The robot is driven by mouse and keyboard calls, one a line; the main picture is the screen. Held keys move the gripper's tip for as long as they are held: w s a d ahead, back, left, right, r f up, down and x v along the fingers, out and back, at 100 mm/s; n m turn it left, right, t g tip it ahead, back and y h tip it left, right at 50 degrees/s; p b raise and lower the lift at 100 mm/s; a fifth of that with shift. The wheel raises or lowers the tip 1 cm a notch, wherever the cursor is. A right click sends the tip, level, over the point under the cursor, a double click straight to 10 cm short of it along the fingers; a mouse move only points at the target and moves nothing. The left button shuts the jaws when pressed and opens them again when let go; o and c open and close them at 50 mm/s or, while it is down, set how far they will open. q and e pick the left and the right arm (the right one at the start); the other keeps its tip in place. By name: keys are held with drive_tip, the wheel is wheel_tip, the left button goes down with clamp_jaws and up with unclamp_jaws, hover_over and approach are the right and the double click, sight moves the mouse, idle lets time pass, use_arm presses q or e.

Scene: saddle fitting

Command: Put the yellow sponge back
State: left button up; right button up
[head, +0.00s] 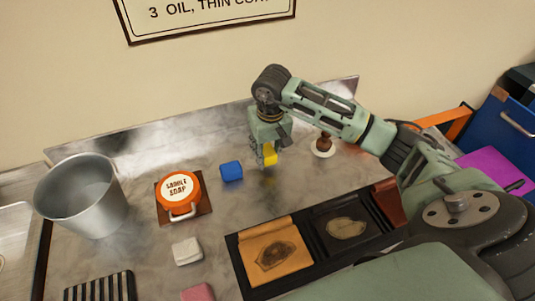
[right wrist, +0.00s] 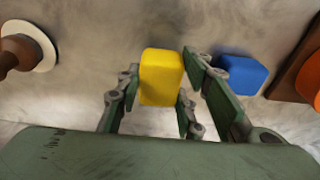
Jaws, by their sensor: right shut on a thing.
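The yellow sponge (head: 270,154) is a small block held in my right gripper (head: 265,156), above the grey metal worktop. In the right wrist view the yellow sponge (right wrist: 162,76) sits between the two fingers of my right gripper (right wrist: 160,95), which is shut on it. A blue sponge (head: 231,171) lies on the worktop just left of the gripper. The blue sponge also shows in the right wrist view (right wrist: 242,74). My left gripper is not in view.
An orange soap tin (head: 178,190) stands on a brown mat. A metal bucket (head: 85,200) is at the left. A white block (head: 187,251), a pink block (head: 197,293) and a striped black rack (head: 99,288) are in front. A brown-handled tool (head: 323,147) stands right of the gripper.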

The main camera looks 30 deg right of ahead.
wheel_tip(320, 180, down, 2)
drive_tip(key=shift+f+p, duration=0.15)
drive_tip(key=shift+p, duration=0.15)
drive_tip(key=shift+f, duration=0.15)
drive_tip(key=o, duration=0.6)
drive_tip(key=shift+f, duration=0.15)
drive_tip(key=o, duration=0.5)
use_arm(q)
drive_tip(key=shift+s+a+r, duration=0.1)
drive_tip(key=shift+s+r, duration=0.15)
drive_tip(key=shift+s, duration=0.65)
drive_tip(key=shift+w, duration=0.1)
